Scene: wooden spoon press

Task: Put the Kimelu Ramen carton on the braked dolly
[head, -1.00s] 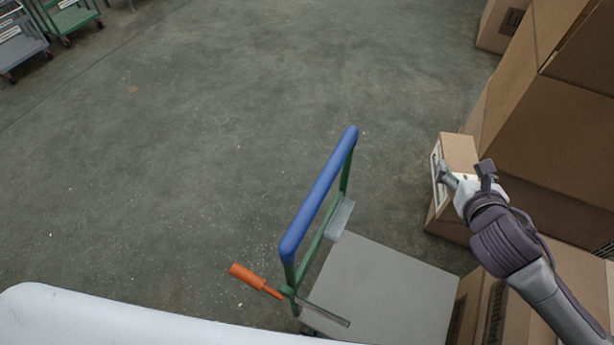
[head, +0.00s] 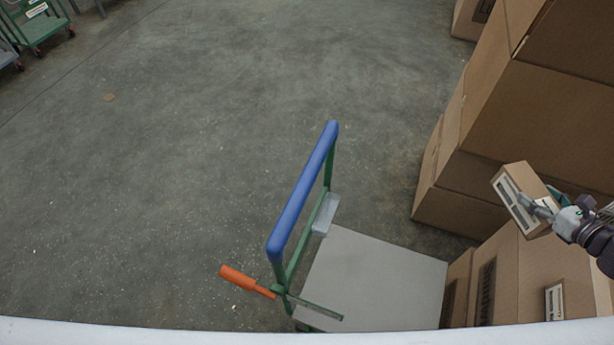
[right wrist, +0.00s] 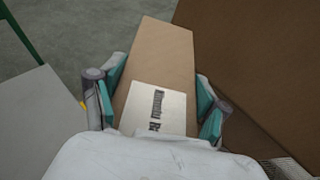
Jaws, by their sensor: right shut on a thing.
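The Kimelu Ramen carton (head: 522,196) is a small brown box with a white label, tilted and off the floor at the right of the head view. My right gripper (head: 556,208) is shut on it. In the right wrist view the carton (right wrist: 160,66) lies between the two teal finger pads, its label partly readable. The dolly (head: 375,277) has a bare grey deck, a green frame, a blue handle bar (head: 303,190) and an orange lever (head: 246,281). It stands left of the carton. My left gripper is out of view.
Large brown cartons (head: 537,115) are stacked at the right, and more cartons (head: 520,278) stand beside the deck's right edge. Open concrete floor lies left of the dolly. Other green carts (head: 37,27) stand at the far upper left.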

